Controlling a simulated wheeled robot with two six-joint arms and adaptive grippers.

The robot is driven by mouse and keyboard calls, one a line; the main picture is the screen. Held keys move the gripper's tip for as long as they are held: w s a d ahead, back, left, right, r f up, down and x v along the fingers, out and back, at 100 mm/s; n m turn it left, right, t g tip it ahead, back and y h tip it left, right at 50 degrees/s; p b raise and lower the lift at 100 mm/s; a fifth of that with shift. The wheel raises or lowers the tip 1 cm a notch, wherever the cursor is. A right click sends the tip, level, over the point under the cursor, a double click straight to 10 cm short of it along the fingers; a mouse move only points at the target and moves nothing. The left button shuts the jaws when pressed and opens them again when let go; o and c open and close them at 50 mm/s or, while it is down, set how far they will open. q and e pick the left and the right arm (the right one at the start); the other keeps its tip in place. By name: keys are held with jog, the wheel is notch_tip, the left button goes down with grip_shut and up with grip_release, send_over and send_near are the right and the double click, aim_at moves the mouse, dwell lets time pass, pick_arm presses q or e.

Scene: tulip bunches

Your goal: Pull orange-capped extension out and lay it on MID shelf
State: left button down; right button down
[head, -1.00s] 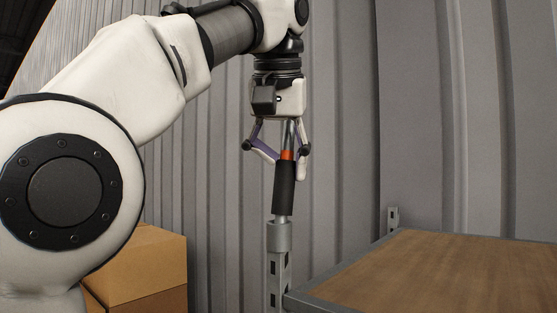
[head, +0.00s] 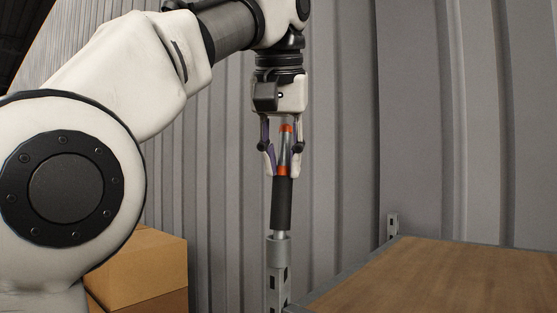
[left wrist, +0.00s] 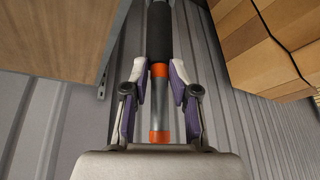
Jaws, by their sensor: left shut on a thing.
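The orange-capped extension is a slim metal bar with an orange cap (head: 286,128) on top, an orange band below it and a black sleeve (head: 281,205). It stands upright, its lower end in the grey tube (head: 278,251) atop the shelf post. My left gripper (head: 282,170) points down and is shut on the bar around the lower orange band, just above the sleeve. In the left wrist view, the fingers (left wrist: 158,72) press on both sides of the bar, and the orange cap (left wrist: 159,137) sits near the palm. My right gripper is not in view.
A wooden shelf board (head: 440,280) with a grey metal frame lies at the lower right, its visible top bare. Cardboard boxes (head: 145,265) are stacked at the lower left. A corrugated grey wall (head: 340,140) stands close behind.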

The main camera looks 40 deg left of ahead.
pick_arm(q)
jog(key=shift+w+a+r+p, duration=0.1)
jog(key=shift+w+r+p, duration=0.05)
jog(key=shift+r+p, duration=0.25)
jog(key=shift+w+a+r+p, duration=0.1)
jog(key=shift+r+p, duration=0.15)
jog(key=shift+r, duration=0.25)
jog(key=shift+w+r+p, duration=0.2)
jog(key=shift+r+p, duration=0.15)
jog(key=shift+r, duration=0.05)
jog(key=shift+d, duration=0.1)
jog(key=c, duration=1)
grip_release()
jog(key=shift+s, duration=0.1)
jog(key=shift+f, duration=0.3)
